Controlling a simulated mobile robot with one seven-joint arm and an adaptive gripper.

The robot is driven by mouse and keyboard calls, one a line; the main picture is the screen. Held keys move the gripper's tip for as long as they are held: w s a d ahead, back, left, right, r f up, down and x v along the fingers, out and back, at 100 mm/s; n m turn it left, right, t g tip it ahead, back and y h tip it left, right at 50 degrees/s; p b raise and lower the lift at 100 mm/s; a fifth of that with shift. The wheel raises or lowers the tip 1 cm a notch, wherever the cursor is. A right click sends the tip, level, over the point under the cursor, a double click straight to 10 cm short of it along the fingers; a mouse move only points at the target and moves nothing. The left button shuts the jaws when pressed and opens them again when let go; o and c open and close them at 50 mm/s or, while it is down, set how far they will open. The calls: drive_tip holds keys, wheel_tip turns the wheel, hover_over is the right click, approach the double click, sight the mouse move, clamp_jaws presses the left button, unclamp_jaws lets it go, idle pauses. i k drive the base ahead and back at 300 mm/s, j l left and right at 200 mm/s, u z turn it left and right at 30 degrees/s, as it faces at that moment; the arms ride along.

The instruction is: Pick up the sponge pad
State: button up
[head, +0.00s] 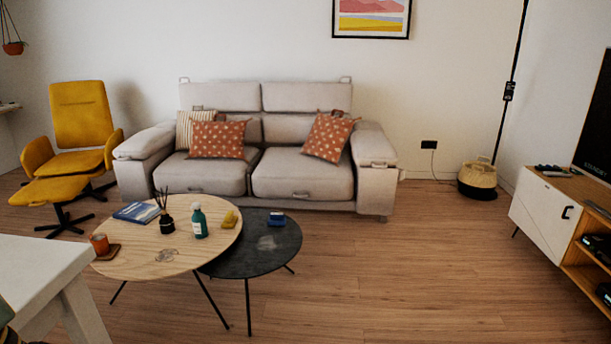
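Two small items could be the sponge pad, and they are too small for me to tell which one is. A yellow block-like item (230,219) lies near the right edge of the light wooden round table (137,262). A small blue item with a pale top (276,218) lies on the black round table (262,262), near its back edge. My gripper is not in view.
The wooden table also holds a blue book (136,212), a reed diffuser (166,222), a green bottle (199,222) and an orange cup (99,243). A grey sofa (300,177) stands behind. A white table (40,270) is front left. Floor at right is clear.

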sight(230, 220)
drive_tip(key=i, duration=1.45)
drive_tip(key=i+u, duration=0.2)
drive_tip(key=i, duration=0.4)
drive_tip(key=i+u, duration=0.25)
drive_tip(key=i, duration=0.35)
drive_tip(key=i+l+u, duration=0.2)
drive_tip(key=i, duration=0.35)
